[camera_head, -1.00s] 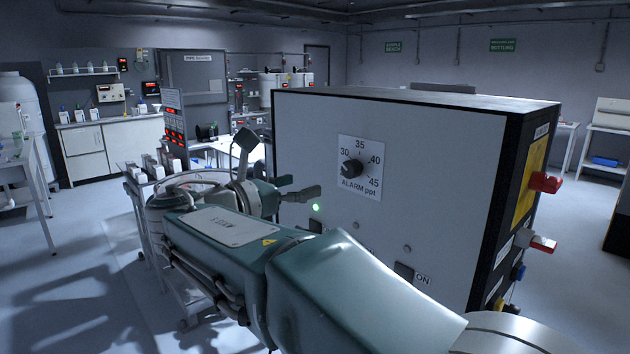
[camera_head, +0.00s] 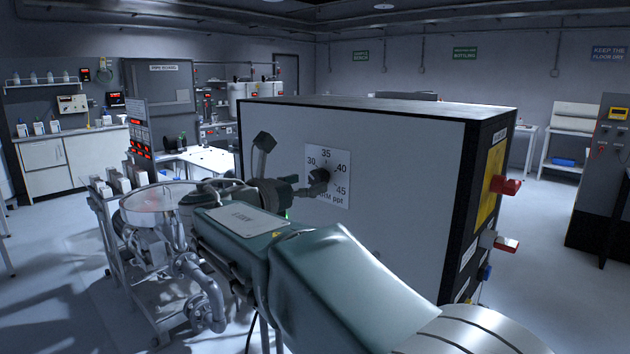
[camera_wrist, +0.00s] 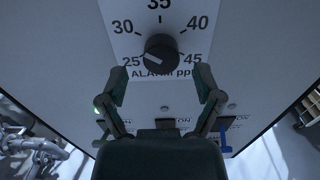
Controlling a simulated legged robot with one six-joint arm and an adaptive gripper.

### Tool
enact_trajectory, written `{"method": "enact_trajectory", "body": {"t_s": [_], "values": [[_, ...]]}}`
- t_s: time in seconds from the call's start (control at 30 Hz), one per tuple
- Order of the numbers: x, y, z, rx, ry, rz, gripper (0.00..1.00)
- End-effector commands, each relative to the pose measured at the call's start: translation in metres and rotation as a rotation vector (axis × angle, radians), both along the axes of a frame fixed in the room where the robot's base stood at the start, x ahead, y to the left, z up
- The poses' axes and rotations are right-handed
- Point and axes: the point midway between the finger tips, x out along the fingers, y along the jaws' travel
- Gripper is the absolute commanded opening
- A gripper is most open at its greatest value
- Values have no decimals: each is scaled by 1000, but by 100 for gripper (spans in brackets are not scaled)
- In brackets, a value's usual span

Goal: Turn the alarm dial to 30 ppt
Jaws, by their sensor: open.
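The alarm dial is a black round knob (camera_wrist: 161,50) on a white scale plate marked 25 to 45; the plate (camera_head: 341,160) also shows on the front of the white-faced box in the head view. In the wrist view the knob's white mark points lower left, toward 25. My gripper (camera_wrist: 160,78) is open and empty, its two fingers spread wide below and to either side of the knob, with no visible contact. In the head view my gripper (camera_head: 308,186) overlaps the knob and hides the plate's lower left part.
The box (camera_head: 400,225) stands in front of me. Below the dial in the wrist view are ON-labelled switches and a blue lever (camera_wrist: 224,140). A trolley with glassware and pipework (camera_head: 165,230) stands at left.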

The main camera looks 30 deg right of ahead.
Motion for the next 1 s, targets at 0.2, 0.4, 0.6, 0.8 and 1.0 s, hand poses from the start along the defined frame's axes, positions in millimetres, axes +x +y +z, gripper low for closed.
{"method": "enact_trajectory", "body": {"t_s": [0.2,0.4,0.6,0.8,1.0], "values": [[9,-24,0,1,0,-2,83],[10,-28,0,1,0,0,83],[10,-27,0,0,0,0,52],[10,-27,0,0,0,1,1],[11,-27,0,-11,31,2,1]]}}
